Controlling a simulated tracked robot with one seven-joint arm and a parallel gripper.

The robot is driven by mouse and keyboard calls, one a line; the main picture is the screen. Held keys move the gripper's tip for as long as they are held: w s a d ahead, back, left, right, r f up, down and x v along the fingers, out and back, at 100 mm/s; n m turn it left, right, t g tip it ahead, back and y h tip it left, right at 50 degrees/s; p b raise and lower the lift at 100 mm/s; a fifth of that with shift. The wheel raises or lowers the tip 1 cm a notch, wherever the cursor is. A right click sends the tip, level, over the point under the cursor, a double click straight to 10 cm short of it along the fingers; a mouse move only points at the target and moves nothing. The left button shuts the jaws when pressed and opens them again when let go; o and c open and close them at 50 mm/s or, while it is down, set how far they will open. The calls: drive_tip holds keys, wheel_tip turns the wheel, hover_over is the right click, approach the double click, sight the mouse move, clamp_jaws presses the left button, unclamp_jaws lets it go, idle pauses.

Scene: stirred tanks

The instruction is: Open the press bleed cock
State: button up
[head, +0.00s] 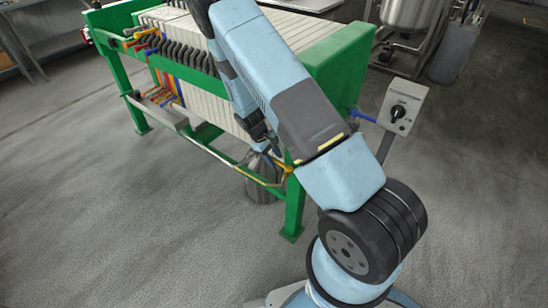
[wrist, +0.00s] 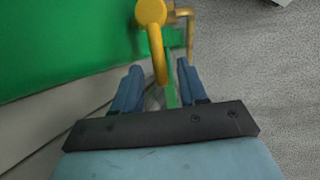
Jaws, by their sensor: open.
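The press bleed cock appears to be the yellow fitting (wrist: 150,12) with a round hub at the top of the wrist view. Its yellow lever (wrist: 159,62) points down the picture, towards my gripper. My gripper (wrist: 160,70) is open, with one blue finger on each side of the lever's end in the picture. I cannot tell whether either finger touches it. In the head view, yellow fittings (head: 285,169) show by the green corner leg, just right of my gripper (head: 264,146). My arm hides part of this area.
The green filter press (head: 340,58) with pale plates stands behind my arm. A grey switch box (head: 402,104) is at right. The floor in front is clear.

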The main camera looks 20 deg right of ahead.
clamp_jaws()
idle(0.3)
idle(0.4)
